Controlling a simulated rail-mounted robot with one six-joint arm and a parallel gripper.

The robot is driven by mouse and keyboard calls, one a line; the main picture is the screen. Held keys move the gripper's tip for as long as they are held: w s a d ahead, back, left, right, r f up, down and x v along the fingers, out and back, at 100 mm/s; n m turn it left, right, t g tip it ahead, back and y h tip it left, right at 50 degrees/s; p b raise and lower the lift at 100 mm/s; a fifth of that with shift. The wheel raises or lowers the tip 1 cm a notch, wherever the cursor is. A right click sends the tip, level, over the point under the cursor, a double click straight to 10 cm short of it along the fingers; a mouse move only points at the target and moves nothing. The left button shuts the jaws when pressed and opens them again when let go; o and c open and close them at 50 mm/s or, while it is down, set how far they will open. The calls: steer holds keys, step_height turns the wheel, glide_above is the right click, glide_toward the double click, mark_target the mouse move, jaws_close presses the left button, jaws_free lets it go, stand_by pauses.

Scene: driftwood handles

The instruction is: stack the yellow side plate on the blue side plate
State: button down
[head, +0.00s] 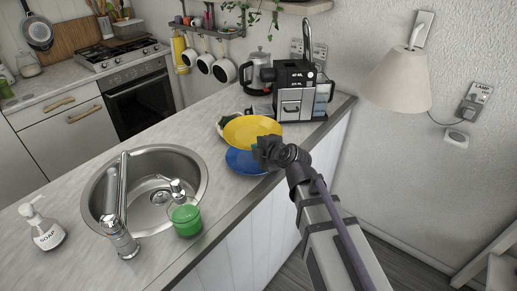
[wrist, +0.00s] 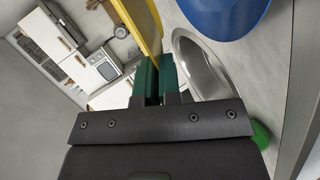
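The yellow side plate (head: 250,129) is held up above the counter, partly over the blue side plate in the head view. It shows edge-on as a yellow strip in the wrist view (wrist: 144,22). My gripper (head: 262,150) is shut on its near rim; the green fingers (wrist: 158,78) are close together at the plate's edge. The blue side plate (head: 242,164) lies on the counter below, near the front edge, partly hidden by the yellow plate and my gripper. It also shows at the top right of the wrist view (wrist: 222,14).
A pale dish (head: 221,124) is partly hidden behind the yellow plate. A coffee machine (head: 292,95) stands behind to the right.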

steer(key=shift+f, duration=0.25)
step_height(320, 180, down, 8)
steer(key=b, duration=0.8)
steer(key=shift+f, duration=0.2)
steer(key=c, duration=1.2)
jaws_free()
steer(key=shift+c, duration=0.2)
steer(key=p+v, duration=0.3)
steer(key=v, duration=0.4)
steer(key=shift+s+d+r, duration=0.15)
steer(key=shift+s+d, duration=0.05)
steer(key=shift+s, duration=0.05)
